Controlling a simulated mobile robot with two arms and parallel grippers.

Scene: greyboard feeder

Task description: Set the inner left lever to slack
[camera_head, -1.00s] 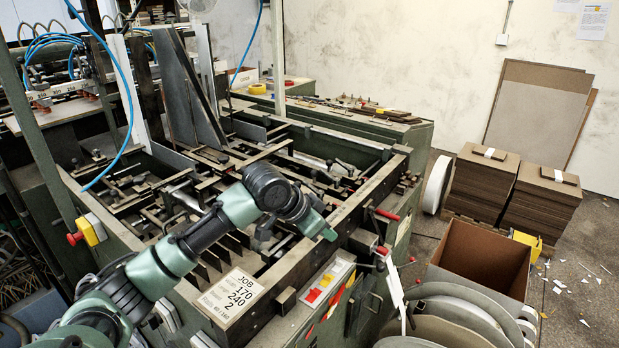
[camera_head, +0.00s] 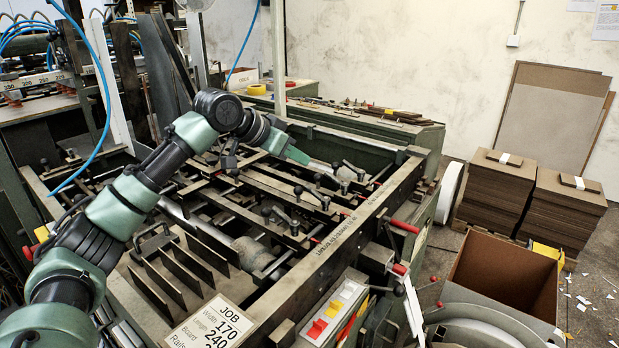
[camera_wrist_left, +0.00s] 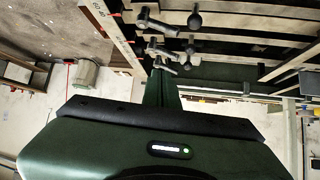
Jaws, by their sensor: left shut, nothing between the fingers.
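Several small clamp levers with black ball knobs sit on the bars in the machine bed. A near group (camera_head: 298,190) lies in the middle of the bed and a far group (camera_head: 345,172) near the far rail. I cannot tell which one is the inner left lever. My left gripper (camera_head: 297,155) is shut and empty, its green tip just left of the far group. In the left wrist view the shut fingers (camera_wrist_left: 161,88) point at several levers, including a dark one (camera_wrist_left: 155,22) and a grey one (camera_wrist_left: 188,58). Any contact is unclear. My right gripper is out of view.
The machine's front rail (camera_head: 335,232) and crossbars (camera_head: 235,205) surround the levers. A job card (camera_head: 218,325), a box with coloured switches (camera_head: 335,308) and red-handled levers (camera_head: 405,227) are at the near side. An open carton (camera_head: 505,275) and board stacks stand on the right.

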